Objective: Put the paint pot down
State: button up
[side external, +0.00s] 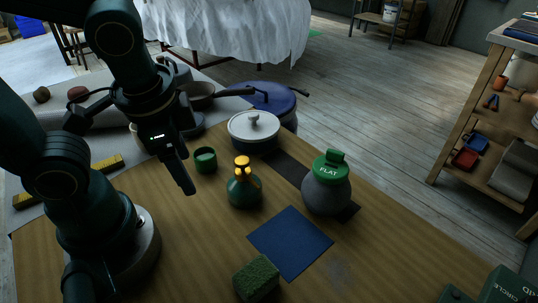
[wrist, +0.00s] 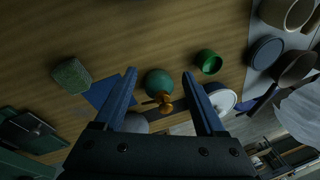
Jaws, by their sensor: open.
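A round dark green pot with an orange-yellow top (side external: 244,190) stands upright on the wooden table; it also shows in the wrist view (wrist: 157,82). A small green cup (side external: 205,160) stands behind it to the left, and in the wrist view (wrist: 208,62) it lies to the right. I cannot tell which of these is the paint pot. My gripper (wrist: 160,73) is open and empty, its fingers pointing down. In the wrist view the round pot shows between the fingers. In the side view my gripper (side external: 188,185) is left of the pot, apart from it.
A blue square (side external: 291,243) lies in front of the pot, with a green sponge-like block (side external: 257,278) by its near edge. A grey jar with a green lid marked FLAT (side external: 327,187) stands to the right. A white-lidded pan (side external: 254,128) is behind.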

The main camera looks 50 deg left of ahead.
jog(key=r+n+t, duration=0.1)
jog(key=w+r+n+t+h, duration=0.1)
jog(key=n, duration=0.1)
jog(key=r+n+t, duration=0.1)
jog(key=r, duration=0.1)
jog(key=shift+w+d+t+h, duration=0.25)
jog(key=shift+d+t+h, duration=0.05)
jog(key=shift+d, duration=0.1)
dwell(0.8)
